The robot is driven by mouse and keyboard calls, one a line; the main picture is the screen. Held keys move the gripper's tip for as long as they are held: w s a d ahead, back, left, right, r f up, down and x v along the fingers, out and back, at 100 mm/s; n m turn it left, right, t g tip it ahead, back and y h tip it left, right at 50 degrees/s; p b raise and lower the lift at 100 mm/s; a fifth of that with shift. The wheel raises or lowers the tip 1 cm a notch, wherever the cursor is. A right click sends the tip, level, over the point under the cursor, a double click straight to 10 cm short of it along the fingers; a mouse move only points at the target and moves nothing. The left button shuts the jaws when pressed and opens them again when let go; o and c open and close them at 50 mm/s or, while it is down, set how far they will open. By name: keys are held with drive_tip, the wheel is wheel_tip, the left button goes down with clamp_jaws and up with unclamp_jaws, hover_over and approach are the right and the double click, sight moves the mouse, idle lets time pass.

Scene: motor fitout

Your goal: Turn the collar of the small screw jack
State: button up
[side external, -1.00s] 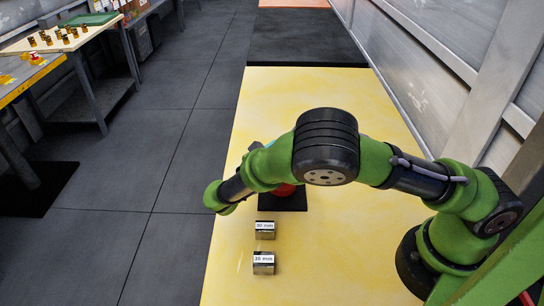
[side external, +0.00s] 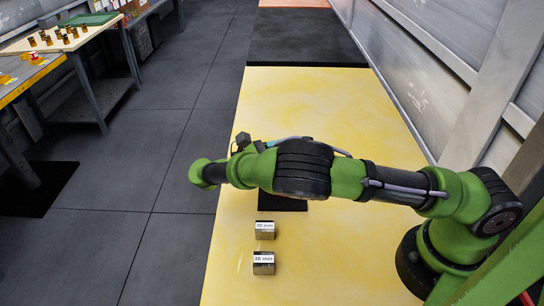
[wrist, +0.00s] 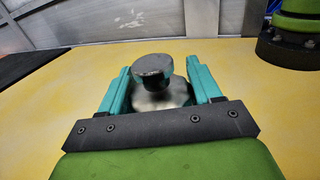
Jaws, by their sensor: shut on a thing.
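The small screw jack shows in the wrist view as a dark, worn round head (wrist: 152,68) on a short neck above a wider grey metal collar (wrist: 160,98). My gripper (wrist: 159,78) has a teal finger on either side of the collar and is shut on it. The jack's lower part is hidden in the wrist view by the gripper's body. Only part of the black pad (side external: 283,203) shows there below the arm.
Two metal blocks with "mm" labels, a farther one (side external: 265,230) and a nearer one (side external: 263,263), stand on the yellow table (side external: 330,270) in front of the pad. The far table is clear. A wall (side external: 420,70) runs along the right. Side benches (side external: 85,55) stand far left.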

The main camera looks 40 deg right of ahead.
drive_tip(key=shift+d, duration=0.1)
drive_tip(key=o, duration=1)
drive_tip(key=shift+c, duration=0.2)
drive_tip(key=shift+w+a, duration=0.25)
drive_tip(key=shift+a, duration=0.3)
drive_tip(key=v, duration=0.3)
drive_tip(key=shift+w+a, duration=0.15)
drive_tip(key=shift+a, duration=0.2)
wheel_tip(320, 180, up, 7)
